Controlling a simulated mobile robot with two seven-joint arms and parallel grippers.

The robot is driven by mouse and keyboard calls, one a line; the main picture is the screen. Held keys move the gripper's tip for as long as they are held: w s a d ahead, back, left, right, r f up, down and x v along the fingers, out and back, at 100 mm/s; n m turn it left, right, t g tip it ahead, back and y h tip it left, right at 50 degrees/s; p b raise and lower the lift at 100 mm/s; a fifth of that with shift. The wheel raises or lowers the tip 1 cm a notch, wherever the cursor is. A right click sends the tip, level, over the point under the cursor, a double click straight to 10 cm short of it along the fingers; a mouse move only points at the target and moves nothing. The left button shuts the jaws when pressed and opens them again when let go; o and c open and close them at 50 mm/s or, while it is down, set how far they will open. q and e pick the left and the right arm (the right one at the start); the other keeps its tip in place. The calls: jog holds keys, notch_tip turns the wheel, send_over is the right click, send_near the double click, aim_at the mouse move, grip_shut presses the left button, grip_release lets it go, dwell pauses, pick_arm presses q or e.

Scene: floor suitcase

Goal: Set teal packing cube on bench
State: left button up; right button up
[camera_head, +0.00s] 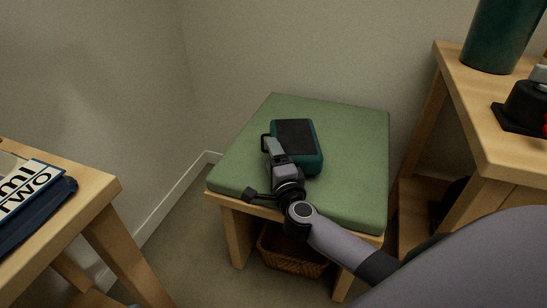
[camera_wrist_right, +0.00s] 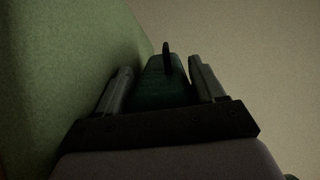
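The teal packing cube (camera_head: 310,150), with a dark top panel and a small loop handle on its left side, is over the green cushion of the bench (camera_head: 350,190). My right gripper (camera_head: 274,150) reaches in from the lower right, with a finger over the cube's near left part. In the right wrist view the cube (camera_wrist_right: 164,85) is between the two fingers (camera_wrist_right: 162,88), which look closed on it, with its loop at the far end. The cushion is close on the left there. Whether the cube touches the cushion is hard to tell. My left gripper is out of view.
A wicker basket (camera_head: 290,252) is under the bench. A wooden table with a book (camera_head: 30,185) and dark blue cloth stands at left. A wooden desk (camera_head: 480,110) with a dark green bin (camera_head: 500,35) and a black item stands at right. Walls are close behind the bench.

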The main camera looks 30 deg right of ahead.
jog(key=shift+o, duration=0.7)
jog(key=shift+f, duration=0.3)
jog(key=shift+r, duration=0.55)
pick_arm(q)
jog(key=p, duration=0.1)
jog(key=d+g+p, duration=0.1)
jog(key=p, duration=0.1)
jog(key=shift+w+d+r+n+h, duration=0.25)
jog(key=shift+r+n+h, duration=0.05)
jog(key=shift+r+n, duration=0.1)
pick_arm(e)
jog(key=v, duration=1.2)
jog(key=o, duration=0.4)
jog(key=shift+r, duration=0.1)
pick_arm(q)
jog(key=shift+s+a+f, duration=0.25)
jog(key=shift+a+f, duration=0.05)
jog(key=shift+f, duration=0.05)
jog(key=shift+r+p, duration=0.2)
jog(key=shift+p, duration=0.1)
